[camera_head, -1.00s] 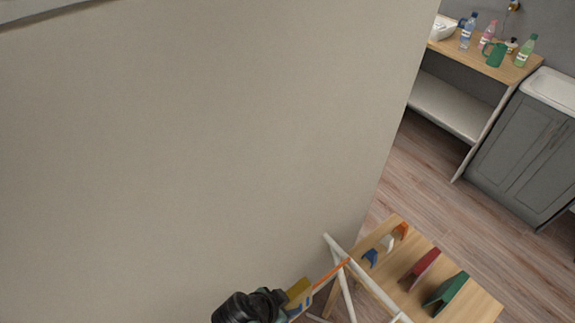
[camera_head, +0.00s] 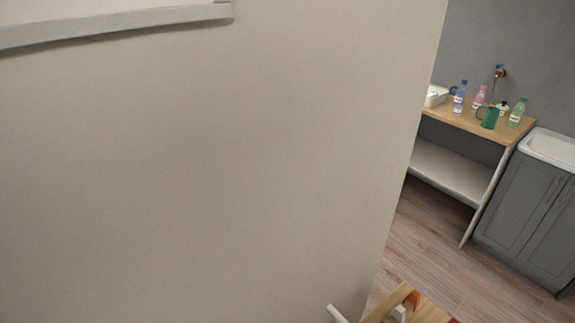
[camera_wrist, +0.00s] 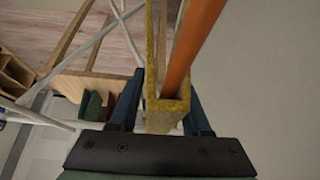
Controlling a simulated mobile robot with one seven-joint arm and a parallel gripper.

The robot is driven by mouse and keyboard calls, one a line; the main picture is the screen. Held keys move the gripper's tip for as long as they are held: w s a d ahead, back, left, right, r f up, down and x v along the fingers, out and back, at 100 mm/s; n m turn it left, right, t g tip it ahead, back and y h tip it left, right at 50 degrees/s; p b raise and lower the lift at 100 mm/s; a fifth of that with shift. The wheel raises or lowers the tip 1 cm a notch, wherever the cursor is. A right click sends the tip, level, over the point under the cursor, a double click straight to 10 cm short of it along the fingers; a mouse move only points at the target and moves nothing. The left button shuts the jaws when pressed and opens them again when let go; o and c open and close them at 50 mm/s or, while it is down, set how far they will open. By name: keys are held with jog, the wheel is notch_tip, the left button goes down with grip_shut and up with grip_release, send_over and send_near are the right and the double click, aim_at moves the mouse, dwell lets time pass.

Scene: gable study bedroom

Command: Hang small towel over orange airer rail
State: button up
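The small towel (camera_wrist: 152,75) is mustard yellow and shows in the wrist view as a narrow folded U shape. The orange airer rail (camera_wrist: 196,40) runs through the opening between its two sides. My gripper (camera_wrist: 162,82) has its dark blue fingers close against the outer sides of the towel, shut on it. Whether the towel's weight rests on the rail cannot be told. In the head view the gripper, towel and orange rail are below the picture. Only a white tube end (camera_head: 338,313), seemingly of the airer, shows at the bottom edge.
A large beige wall (camera_head: 200,170) fills the head view's left and middle. At the right stand a wooden-topped shelf unit (camera_head: 425,108) with bottles and a green jug (camera_head: 489,118), and a grey sink cabinet (camera_head: 525,210). White tubes (camera_wrist: 95,45) cross the wrist view's left.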

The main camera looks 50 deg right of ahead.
jog(key=o, duration=0.5)
jog(key=shift+o, duration=0.2)
jog(key=b+v, duration=0.1)
jog(key=v, duration=1.2)
jog(key=shift+d+r, duration=0.1)
notch_tip(320, 180, up, 7)
jog(key=p, duration=0.6)
